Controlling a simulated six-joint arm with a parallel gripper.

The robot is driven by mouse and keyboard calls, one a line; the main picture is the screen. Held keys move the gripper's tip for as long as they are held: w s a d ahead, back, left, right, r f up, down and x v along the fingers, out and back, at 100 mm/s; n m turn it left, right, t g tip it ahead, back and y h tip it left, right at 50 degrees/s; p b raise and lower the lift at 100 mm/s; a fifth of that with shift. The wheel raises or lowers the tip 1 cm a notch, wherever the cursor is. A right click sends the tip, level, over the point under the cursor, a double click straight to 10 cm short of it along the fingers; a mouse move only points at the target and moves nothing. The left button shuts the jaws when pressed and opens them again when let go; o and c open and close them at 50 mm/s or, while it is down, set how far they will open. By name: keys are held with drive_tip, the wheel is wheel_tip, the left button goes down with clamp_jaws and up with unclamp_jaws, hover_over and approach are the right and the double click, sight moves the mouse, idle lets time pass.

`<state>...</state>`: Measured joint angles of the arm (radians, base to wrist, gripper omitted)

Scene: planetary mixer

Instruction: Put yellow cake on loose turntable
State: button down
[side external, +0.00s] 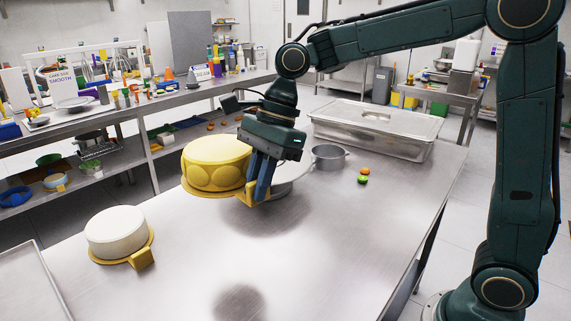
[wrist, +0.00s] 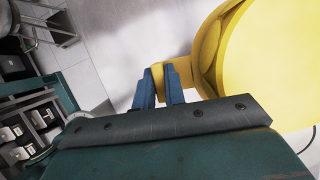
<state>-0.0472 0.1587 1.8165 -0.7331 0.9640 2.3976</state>
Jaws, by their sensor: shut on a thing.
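The yellow cake (side external: 216,160) sits on a gold board with a tab, held level above the steel table. My gripper (side external: 258,190) is shut on the tab of that board, to the right of the cake. In the wrist view, the blue fingers (wrist: 166,86) pinch the yellow tab, and the yellow cake (wrist: 280,60) fills the upper right. A pale round disc (side external: 290,172), which looks like the loose turntable, is partly hidden behind my gripper and the cake. I cannot tell its full shape.
A white cake (side external: 117,230) on a gold tabbed board stands at the left of the table (side external: 330,240). A grey round pan (side external: 329,157), small orange and green items (side external: 364,175) and a lidded steel pan (side external: 375,128) are behind. The front middle is clear.

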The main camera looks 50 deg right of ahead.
drive_tip(key=w+d, duration=0.3)
drive_tip(key=w+d+m, duration=0.1)
drive_tip(key=w+d, duration=0.1)
drive_tip(key=w, duration=0.1)
drive_tip(key=w+d+m, duration=0.1)
drive_tip(key=w+d, duration=0.2)
drive_tip(key=w, duration=0.1)
drive_tip(key=shift+w+d+r+t, duration=0.1)
drive_tip(key=shift+d+t, duration=0.25)
drive_tip(key=shift+t, duration=0.05)
drive_tip(key=w+d+f+m, duration=0.1)
drive_tip(key=w+d, duration=0.2)
drive_tip(key=d, duration=0.4)
drive_tip(key=w+d+f+m+t, duration=0.1)
drive_tip(key=w+d, duration=0.3)
drive_tip(key=d, duration=0.3)
drive_tip(key=shift+f+h, duration=0.15)
drive_tip(key=shift+h, duration=0.15)
drive_tip(key=shift+d, duration=0.1)
drive_tip(key=shift+f, duration=4.1)
